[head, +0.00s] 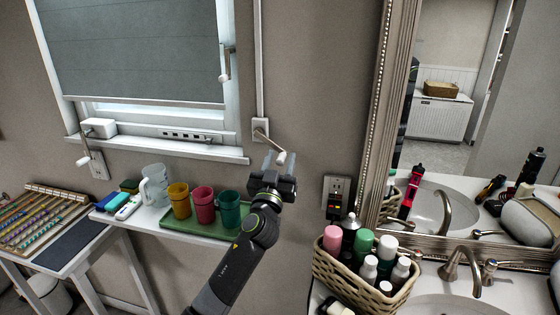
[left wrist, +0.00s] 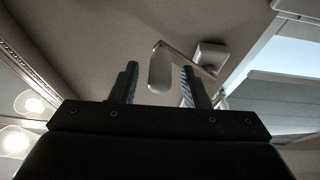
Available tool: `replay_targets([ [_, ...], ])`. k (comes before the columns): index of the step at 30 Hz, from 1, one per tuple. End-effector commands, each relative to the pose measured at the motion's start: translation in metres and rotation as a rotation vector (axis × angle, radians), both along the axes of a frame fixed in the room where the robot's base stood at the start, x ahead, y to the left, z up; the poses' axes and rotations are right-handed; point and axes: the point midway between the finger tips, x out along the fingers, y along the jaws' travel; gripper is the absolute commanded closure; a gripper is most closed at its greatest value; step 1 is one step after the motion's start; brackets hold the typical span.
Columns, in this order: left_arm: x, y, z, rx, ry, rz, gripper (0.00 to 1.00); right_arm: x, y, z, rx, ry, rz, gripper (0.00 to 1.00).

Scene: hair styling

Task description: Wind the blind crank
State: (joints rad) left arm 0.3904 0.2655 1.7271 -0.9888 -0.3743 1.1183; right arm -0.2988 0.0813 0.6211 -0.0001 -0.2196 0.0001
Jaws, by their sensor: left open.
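The blind crank is a small white wall box (head: 261,126) with a short metal arm and a pale handle (head: 281,158), below a thin vertical strip on the wall right of the window. In the left wrist view its box (left wrist: 212,55) and white handle (left wrist: 159,70) show. My left gripper (head: 279,162) is open, its fingers pointing up toward the crank. In the left wrist view the handle appears between the two fingers; I cannot tell whether either finger touches it. The grey blind (head: 140,50) hangs low in the window. My right gripper is out of view.
A green tray (head: 195,231) with several cups lies left of my arm. Two other crank-like handles sit on the window frame (head: 225,63) and on the wall below it (head: 97,163). A wicker basket (head: 330,272) of bottles and a framed mirror (head: 372,150) stand at right.

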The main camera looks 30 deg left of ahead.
Motion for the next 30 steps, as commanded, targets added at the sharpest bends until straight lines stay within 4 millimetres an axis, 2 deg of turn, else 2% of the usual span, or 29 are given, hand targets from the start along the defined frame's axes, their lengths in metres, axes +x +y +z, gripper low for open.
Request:
replay_targets([
  [3,-0.0002,0.0,-0.0001,0.0,0.0,0.0,0.61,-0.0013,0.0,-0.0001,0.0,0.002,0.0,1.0],
  [12,-0.0004,-0.0001,-0.0002,0.0,0.0,0.0,1.0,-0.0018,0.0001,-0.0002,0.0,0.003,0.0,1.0],
  [23,-0.0005,0.0005,-0.0017,0.012,0.003,-0.001,1.0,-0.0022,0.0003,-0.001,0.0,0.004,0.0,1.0],
  [30,-0.002,0.0058,-0.0094,0.105,0.028,-0.001,1.0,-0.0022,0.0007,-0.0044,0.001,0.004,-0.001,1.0],
])
